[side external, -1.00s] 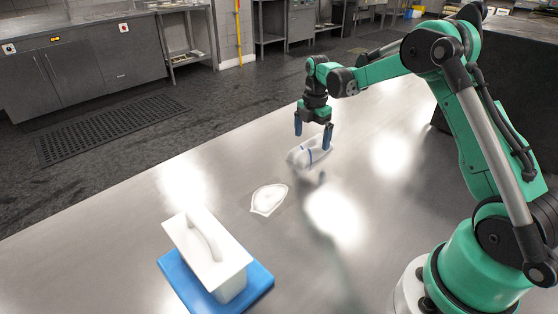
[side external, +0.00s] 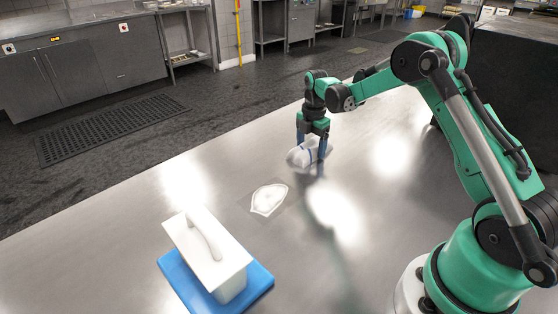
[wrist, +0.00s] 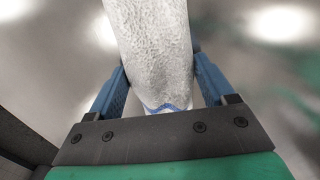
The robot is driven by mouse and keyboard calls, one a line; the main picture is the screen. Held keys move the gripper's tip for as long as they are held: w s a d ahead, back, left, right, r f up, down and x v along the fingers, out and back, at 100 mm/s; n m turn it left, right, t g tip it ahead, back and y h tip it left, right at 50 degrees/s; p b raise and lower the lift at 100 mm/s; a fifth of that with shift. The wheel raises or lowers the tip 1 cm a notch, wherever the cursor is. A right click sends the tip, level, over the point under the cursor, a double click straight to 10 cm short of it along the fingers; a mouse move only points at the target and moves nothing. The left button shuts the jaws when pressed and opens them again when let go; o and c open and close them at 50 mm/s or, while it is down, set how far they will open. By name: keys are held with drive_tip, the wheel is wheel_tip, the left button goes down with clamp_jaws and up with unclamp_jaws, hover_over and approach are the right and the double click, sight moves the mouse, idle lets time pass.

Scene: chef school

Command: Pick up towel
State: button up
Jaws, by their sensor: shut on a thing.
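The towel (side external: 308,153) is white with a blue stripe and looks rolled or folded. It lies on the steel table below my arm in the side view. My gripper (side external: 311,156) is lowered over it, with one blue finger on each side. In the wrist view the towel (wrist: 152,50) runs lengthwise between the two blue fingers, its blue stripe near the palm. My gripper (wrist: 158,80) is shut on the towel. The towel's underside and far end are hidden.
A white lidded box with a handle (side external: 208,248) stands on a blue board (side external: 256,284) at the front of the table. A flat white shield-shaped marking (side external: 268,200) lies on the steel table (side external: 110,240) between box and towel. The table around the towel is clear.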

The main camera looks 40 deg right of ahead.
sight(311, 142)
wheel_tip(311, 142, up, 20)
idle(0.5)
